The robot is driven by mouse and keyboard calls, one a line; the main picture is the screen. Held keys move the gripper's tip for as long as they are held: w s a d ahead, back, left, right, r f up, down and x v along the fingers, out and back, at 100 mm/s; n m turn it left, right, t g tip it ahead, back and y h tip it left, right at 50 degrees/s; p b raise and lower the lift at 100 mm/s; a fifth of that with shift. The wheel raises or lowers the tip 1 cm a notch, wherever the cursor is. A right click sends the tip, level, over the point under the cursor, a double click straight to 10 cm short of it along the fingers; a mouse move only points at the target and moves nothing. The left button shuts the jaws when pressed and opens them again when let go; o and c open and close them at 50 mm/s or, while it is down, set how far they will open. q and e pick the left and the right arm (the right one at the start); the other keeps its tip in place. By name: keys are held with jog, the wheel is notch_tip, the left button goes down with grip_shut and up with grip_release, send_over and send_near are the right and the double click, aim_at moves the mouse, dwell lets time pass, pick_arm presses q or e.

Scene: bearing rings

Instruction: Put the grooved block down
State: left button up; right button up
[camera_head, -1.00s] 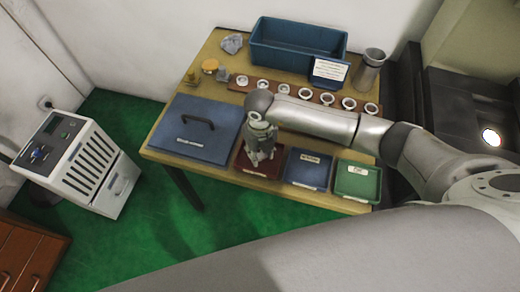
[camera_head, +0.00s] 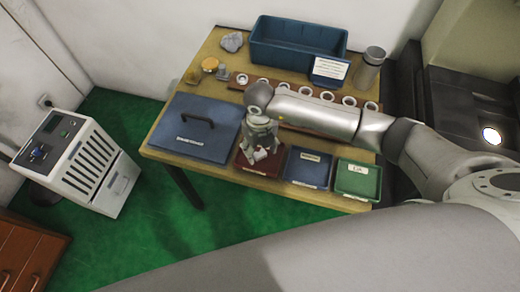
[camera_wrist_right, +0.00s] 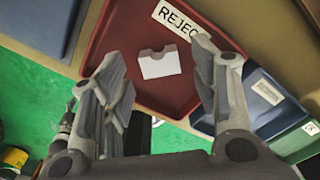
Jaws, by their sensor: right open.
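The grooved block (camera_wrist_right: 160,64), a small white piece with a notch in one edge, lies in the red tray (camera_wrist_right: 125,32) labelled "REJECT" in the right wrist view. My right gripper (camera_head: 258,156) is open above this red tray (camera_head: 245,170) at the table's front edge. In the wrist view its fingers stand apart on either side of the block, and I see no contact. In the head view the gripper hides the block. My left gripper is out of view.
A blue tray (camera_head: 307,181) and a green tray (camera_head: 358,191) stand right of the red one. A blue lidded panel (camera_head: 185,140) lies to its left. Behind are a board with white rings (camera_head: 327,96), a blue bin (camera_head: 297,61) and a metal cup (camera_head: 369,68).

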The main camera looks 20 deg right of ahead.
aim_at(260, 154)
notch_tip(260, 154, up, 11)
jog(key=b, duration=0.1)
jog(key=shift+f, duration=0.2)
jog(key=shift+s, duration=0.1)
dwell(0.4)
